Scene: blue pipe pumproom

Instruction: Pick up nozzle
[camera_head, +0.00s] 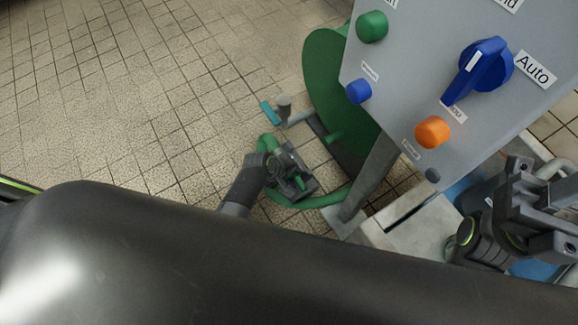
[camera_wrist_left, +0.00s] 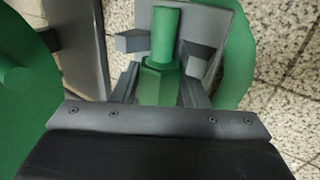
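The green nozzle (camera_wrist_left: 163,60) stands between the fingers of my left gripper in the left wrist view, with a hexagonal lower part nearest the wrist. The fingers lie on both sides of it, very near or touching; I cannot tell whether they grip it.
A green reel (camera_head: 325,75) and green hose (camera_head: 325,199) are close to the left gripper. A grey control panel (camera_head: 410,75) with knobs and a blue switch (camera_head: 483,70) overhangs on the right. The tiled floor (camera_head: 130,110) is clear to the left.

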